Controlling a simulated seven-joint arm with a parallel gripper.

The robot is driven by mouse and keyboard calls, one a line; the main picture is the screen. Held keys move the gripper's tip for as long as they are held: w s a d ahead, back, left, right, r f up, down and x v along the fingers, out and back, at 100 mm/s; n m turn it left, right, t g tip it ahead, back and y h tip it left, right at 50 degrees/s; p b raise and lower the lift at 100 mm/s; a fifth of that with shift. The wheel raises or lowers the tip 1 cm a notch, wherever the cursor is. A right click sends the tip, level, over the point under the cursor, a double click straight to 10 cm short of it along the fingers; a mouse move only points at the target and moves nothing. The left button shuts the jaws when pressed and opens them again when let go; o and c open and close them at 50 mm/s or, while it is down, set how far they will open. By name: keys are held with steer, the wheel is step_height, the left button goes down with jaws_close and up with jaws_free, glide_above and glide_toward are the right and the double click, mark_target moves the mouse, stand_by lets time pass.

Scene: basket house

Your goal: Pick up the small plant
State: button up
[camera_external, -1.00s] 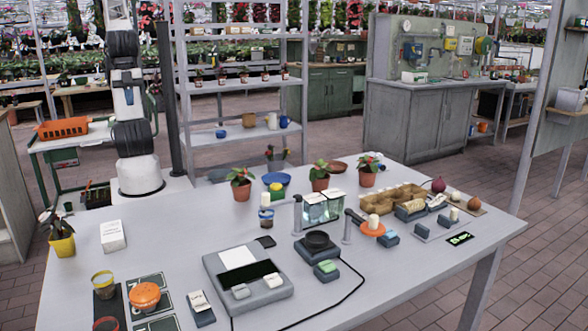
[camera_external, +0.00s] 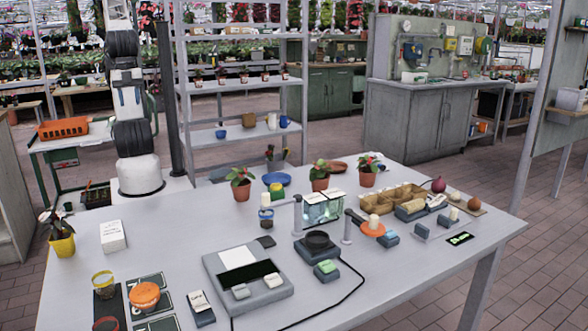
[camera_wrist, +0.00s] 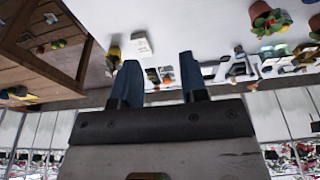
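Several small potted plants stand on the grey table (camera_external: 200,225). Three are green-leaved with terracotta pots: a left one (camera_external: 241,191), a middle one (camera_external: 320,183) and a right one (camera_external: 367,179). A dark-leaved plant in a yellow pot (camera_external: 62,246) stands at the table's left. Which one the task means, I cannot tell. The wrist view shows a terracotta-potted plant (camera_wrist: 268,17) at upper right and the yellow pot (camera_wrist: 114,57) at upper left. My gripper (camera_wrist: 158,72) is open and empty, its two blue fingers apart, away from the plants. It is outside the external view.
A white box (camera_external: 113,236) stands near the yellow pot. A blue bowl (camera_external: 277,179) is behind the left terracotta plant, and a blue-and-yellow cup (camera_external: 266,217) is in front. A glass tank (camera_external: 322,208) stands near the middle plant. Shelves (camera_external: 245,85) rise behind the table.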

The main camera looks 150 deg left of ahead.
steer(key=o, duration=1.1)
steer(key=n+g+y, duration=0.2)
steer(key=n+g, duration=0.1)
steer(key=n, duration=1.9)
glide_above(239, 183)
steer(key=f, duration=1.9)
steer(key=shift+d+f, duration=0.25)
steer(key=shift+d, duration=0.15)
steer(key=shift+a+f+n+h, duration=0.3)
steer(key=shift+a+n, duration=0.05)
steer(key=shift+n, duration=0.05)
